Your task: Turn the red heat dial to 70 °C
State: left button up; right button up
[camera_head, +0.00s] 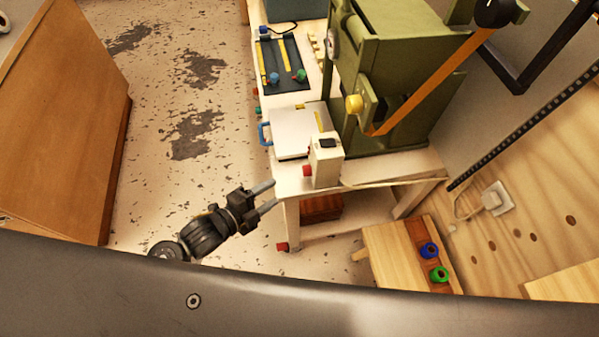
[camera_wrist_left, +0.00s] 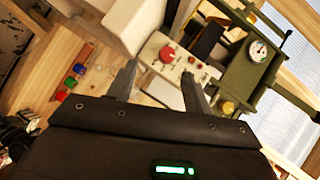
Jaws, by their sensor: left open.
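The red heat dial (camera_head: 307,171) sits on the left face of a cream control box (camera_head: 327,167) at the table's front corner. In the left wrist view the dial (camera_wrist_left: 167,54) is a round red knob on a pale panel, seen between and beyond my fingertips. Its pointer setting and scale are too small to read. My left gripper (camera_head: 268,197) is open and empty, to the left of and a little below the dial in the head view, apart from it. My right gripper is not in view.
A green press (camera_head: 395,75) with an orange lever (camera_head: 430,83) and yellow knob (camera_head: 354,104) stands behind the box. A cable runs to a wall socket (camera_head: 496,199). A small wooden stool (camera_head: 398,254) holds blue and green rings. Open floor lies left, before a brown cabinet (camera_head: 65,120).

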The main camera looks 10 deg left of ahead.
aim_at(304, 173)
pick_arm(q)
jog(key=shift+m+h, duration=0.3)
jog(key=x, duration=0.3)
jog(key=r+p+x, duration=0.1)
jog(key=x, duration=0.2)
jog(key=d+r+p+x, duration=0.1)
jog(key=x, duration=0.2)
jog(key=shift+w+d, duration=0.15)
jog(key=shift+w+d+f+p, duration=0.25)
jog(key=shift+w+d+p, duration=0.05)
jog(key=shift+w, duration=0.05)
